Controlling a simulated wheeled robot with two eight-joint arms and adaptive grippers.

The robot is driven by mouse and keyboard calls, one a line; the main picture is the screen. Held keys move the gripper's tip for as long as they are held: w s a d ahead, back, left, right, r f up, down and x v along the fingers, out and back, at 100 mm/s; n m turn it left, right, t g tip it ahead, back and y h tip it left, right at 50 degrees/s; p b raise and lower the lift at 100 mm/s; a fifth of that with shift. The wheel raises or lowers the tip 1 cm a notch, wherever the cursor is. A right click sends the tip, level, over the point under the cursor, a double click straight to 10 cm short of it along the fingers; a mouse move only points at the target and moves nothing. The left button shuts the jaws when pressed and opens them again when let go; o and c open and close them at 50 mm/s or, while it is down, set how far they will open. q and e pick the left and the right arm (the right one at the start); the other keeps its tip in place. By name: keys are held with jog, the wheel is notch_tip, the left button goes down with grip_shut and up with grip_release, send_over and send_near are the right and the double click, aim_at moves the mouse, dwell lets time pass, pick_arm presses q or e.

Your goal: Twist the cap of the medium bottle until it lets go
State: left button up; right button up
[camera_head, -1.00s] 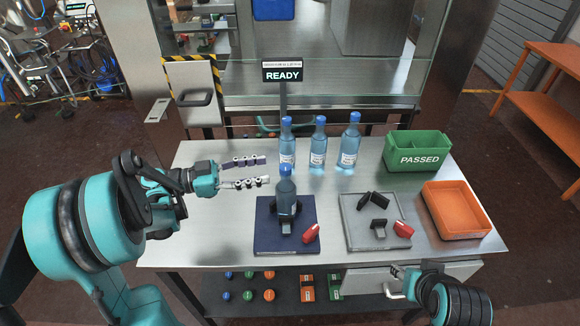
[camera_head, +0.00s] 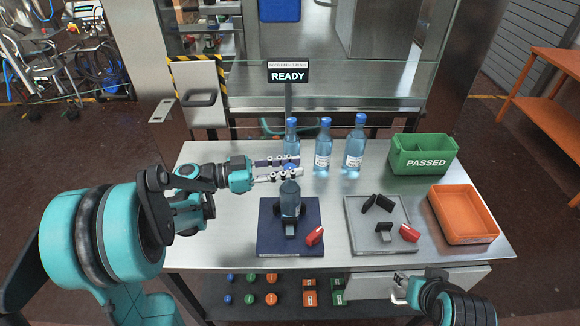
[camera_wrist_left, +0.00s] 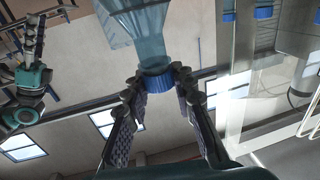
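A blue-capped bottle (camera_head: 290,198) stands upright in a dark clamp on the navy base plate (camera_head: 266,243). I take it to be the medium bottle. My left gripper (camera_head: 291,168) is level with its blue cap, one finger on each side. In the left wrist view the fingertips (camera_wrist_left: 159,80) meet both sides of the cap (camera_wrist_left: 157,83), and the gripper looks shut on it. The cap is partly hidden by the fingers in the head view. My right gripper (camera_head: 399,288) is low at the front right, away from the bottles; its fingers are too small to judge.
Several other things stand around: three blue-capped bottles (camera_head: 323,150) behind, a grey fixture plate (camera_head: 357,240) to the right, a green PASSED bin (camera_head: 422,163) and an orange tray (camera_head: 463,238). A READY sign (camera_head: 288,76) stands at the back. The table's left part is clear.

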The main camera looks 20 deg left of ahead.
pick_arm(q)
jog(key=shift+n+t+y, duration=0.4)
jog(key=shift+n+t, duration=0.1)
jog(key=shift+t, duration=0.2)
grip_shut()
jog(key=n+t+y, duration=0.3)
jog(key=t, duration=0.1)
jog(key=shift+s+d+n+t+y+p, duration=0.1)
jog(key=shift+n+t+y+p, duration=0.2)
jog(key=shift+n+y+p, duration=0.1)
jog(key=shift+n+t+y+p, duration=0.15)
jog(key=shift+n+t+y, duration=0.7)
jog(key=shift+y, duration=0.45)
jog(key=shift+n+t+y+p, duration=0.15)
jog(key=shift+n+t+y, duration=0.5)
jog(key=shift+n+y, duration=0.55)
jog(key=shift+y, duration=0.4)
jog(key=o, duration=1.1)
grip_release()
jog(key=shift+c, duration=0.2)
jog(key=v, duration=0.7)
jog(key=shift+s+a, duration=0.2)
